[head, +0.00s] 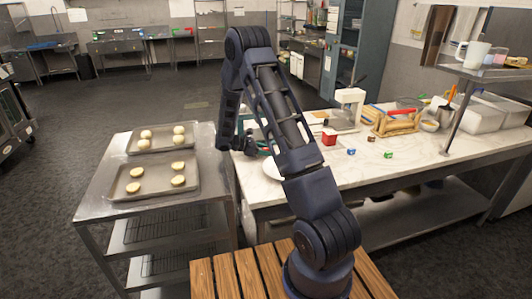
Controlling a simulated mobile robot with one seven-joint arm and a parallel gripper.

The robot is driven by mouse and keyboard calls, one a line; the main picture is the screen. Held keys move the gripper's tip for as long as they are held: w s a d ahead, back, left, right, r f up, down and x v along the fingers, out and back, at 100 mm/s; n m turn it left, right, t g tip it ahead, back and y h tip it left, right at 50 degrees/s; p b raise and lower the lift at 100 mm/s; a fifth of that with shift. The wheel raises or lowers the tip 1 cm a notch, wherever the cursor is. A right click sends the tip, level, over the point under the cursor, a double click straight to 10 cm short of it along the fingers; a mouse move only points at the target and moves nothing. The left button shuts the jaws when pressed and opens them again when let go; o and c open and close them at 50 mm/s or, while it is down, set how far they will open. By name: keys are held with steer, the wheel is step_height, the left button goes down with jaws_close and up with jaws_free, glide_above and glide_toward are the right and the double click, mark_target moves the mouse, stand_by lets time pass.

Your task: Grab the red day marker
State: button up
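A red block (328,139) stands on the white marble counter (440,165), right of my arm. Small coloured cubes lie near it: a blue cube (351,152), a green cube (388,155) and a dark reddish-brown cube (371,139). I cannot tell for sure which red piece is the day marker. My gripper (252,148) is at the counter's left end, left of the red block and apart from it. It is dark, small and partly hidden by my arm, so its finger state is unclear.
A white plate (273,171) lies by the gripper, partly behind my arm. A white mixer-like machine (348,108) and a wooden rack (397,122) stand behind the cubes. A metal rack (98,205) with two trays of dough rounds is at left. The counter's front right is clear.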

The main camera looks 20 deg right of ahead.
steer(key=c, duration=1.1)
steer(key=shift+o, duration=0.2)
steer(key=shift+r, duration=0.1)
